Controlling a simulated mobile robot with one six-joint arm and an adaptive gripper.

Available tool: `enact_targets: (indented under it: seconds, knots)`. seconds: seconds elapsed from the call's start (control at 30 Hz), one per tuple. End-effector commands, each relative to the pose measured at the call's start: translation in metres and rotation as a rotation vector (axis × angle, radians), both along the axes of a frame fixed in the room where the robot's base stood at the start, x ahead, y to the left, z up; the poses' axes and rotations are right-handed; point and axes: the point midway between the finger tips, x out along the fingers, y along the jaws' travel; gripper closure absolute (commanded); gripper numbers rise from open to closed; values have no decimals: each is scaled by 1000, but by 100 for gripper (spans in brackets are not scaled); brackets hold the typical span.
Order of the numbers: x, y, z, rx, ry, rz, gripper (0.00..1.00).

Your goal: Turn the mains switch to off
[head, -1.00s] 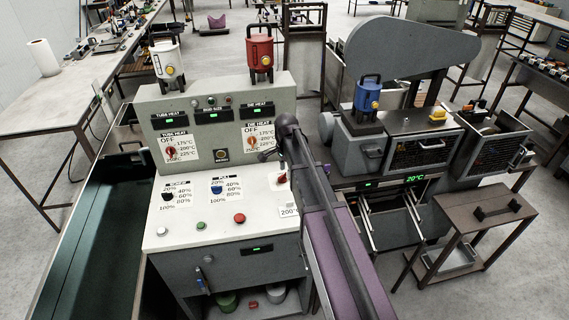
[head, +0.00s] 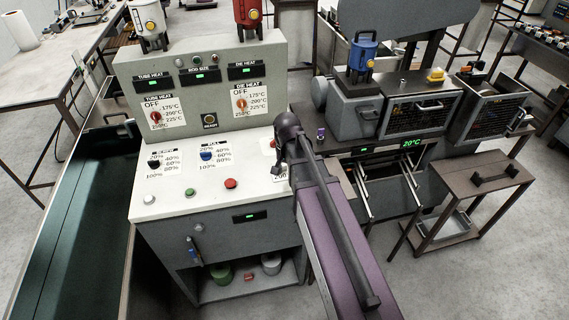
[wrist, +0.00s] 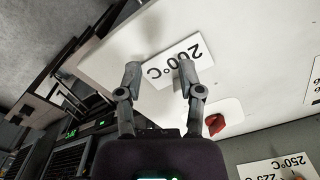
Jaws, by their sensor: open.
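A red switch knob on a pale plate sits at the right end of the white console top, partly hidden behind my arm in the head view (head: 273,143). In the wrist view a red knob (wrist: 215,124) on a white plate is right of my gripper's right finger. I cannot read a mains label on it. A dark round control with a yellow rim (head: 210,120) is on the upright panel; its small label is unclear. My gripper (wrist: 160,74) is open and empty, with its fingers spread above a white card reading 200°C (wrist: 172,65). Its fingers are apart from the knob.
The console (head: 262,205) carries black and blue dials (head: 207,156) and green and red buttons (head: 231,183). The upright panel (head: 200,70) with two heat dials (head: 240,104) rises behind. A grey machine (head: 400,110) stands to the right, a dark green trough (head: 85,225) to the left.

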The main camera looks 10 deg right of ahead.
Motion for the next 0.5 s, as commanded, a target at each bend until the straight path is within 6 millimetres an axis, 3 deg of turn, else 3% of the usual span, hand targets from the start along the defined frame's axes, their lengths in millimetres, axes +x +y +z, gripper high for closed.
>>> enact_targets:
  seconds: [0.5]
  knots:
    - [-66, 0, -42, 0, 0, 332, 51]
